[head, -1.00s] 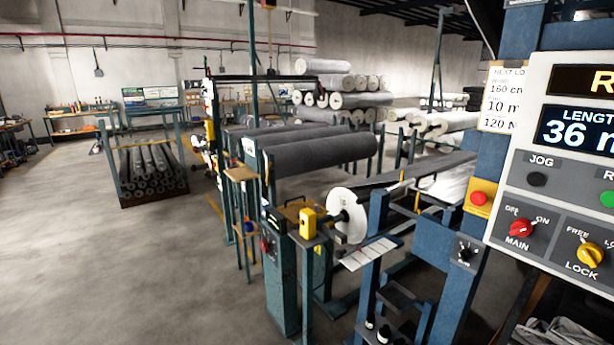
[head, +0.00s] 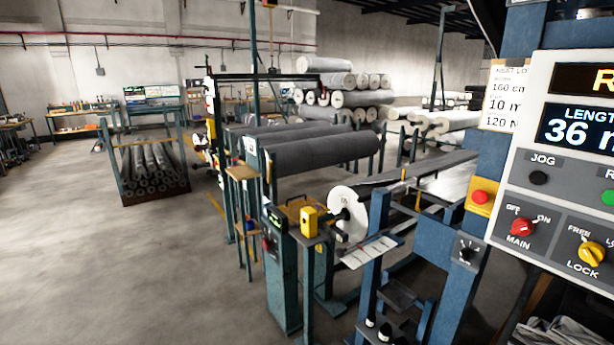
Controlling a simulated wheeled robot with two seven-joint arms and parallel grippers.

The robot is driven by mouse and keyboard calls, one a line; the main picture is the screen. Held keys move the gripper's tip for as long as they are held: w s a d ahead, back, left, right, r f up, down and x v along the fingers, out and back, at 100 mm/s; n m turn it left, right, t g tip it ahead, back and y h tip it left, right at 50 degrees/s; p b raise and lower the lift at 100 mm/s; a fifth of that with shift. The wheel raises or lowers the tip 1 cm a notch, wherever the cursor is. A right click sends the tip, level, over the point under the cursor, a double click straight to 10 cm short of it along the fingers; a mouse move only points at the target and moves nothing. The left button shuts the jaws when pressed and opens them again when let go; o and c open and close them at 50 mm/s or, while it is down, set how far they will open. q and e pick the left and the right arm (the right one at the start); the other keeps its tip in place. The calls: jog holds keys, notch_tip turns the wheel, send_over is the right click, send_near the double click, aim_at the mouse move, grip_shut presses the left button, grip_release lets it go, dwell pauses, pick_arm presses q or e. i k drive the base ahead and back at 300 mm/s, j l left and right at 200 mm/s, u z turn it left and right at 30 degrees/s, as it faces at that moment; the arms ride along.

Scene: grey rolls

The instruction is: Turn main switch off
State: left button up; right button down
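The main switch (head: 521,227) is a red rotary knob on the grey and white control panel (head: 517,174) at the right edge of the head view. It has OFF marked at its upper left, ON at its upper right and MAIN below. Its pale pointer mark seems to lean toward ON, but it is small. Neither of my grippers is in view.
Beside the main switch is a yellow LOCK knob (head: 591,254); above are a black JOG button (head: 538,178) and a green button (head: 608,198). A red button on a yellow box (head: 480,197) sits left of the panel. Machine frames with grey rolls (head: 318,152) fill the middle; open floor (head: 90,260) lies left.

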aim_at(523, 226)
jog(key=j+z, duration=0.1)
jog(key=j, duration=0.6)
jog(key=j+z, duration=0.15)
jog(key=j, duration=0.5)
jog(key=k+j+z, duration=0.1)
jog(key=j, duration=0.55)
jog(key=z, duration=1.75)
jog(key=i+j+z, duration=0.4)
jog(key=j, duration=0.2)
jog(key=i+j+z, duration=0.35)
jog(key=j, duration=0.3)
jog(key=i+j+z, duration=0.2)
jog(key=j, duration=0.15)
jog(key=k, duration=0.1)
